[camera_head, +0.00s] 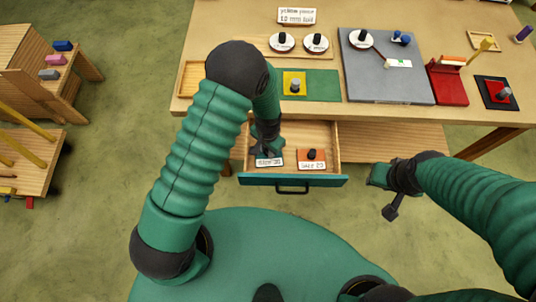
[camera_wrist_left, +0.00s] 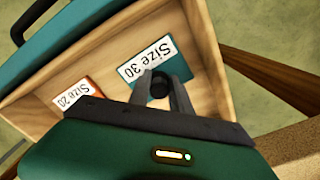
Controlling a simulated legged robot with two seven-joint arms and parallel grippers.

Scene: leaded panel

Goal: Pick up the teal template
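The teal template (camera_wrist_left: 138,86) lies in the open drawer, with a white label reading "Size 30" and a black knob. In the head view the teal template (camera_head: 269,162) is partly hidden by my left gripper (camera_head: 266,148). In the left wrist view the fingers of my left gripper (camera_wrist_left: 160,80) stand on either side of the black knob. I cannot tell whether they press on it. My right gripper (camera_head: 385,190) hangs apart from everything, right of the drawer; its fingers are too small to read.
An orange template (camera_head: 312,165) with a black knob lies to the right in the same drawer (camera_head: 334,140). The drawer's teal front (camera_head: 325,181) faces me. Above it, the table (camera_head: 330,111) carries a green and yellow board, a grey board (camera_head: 365,85) and a red stand (camera_head: 449,85).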

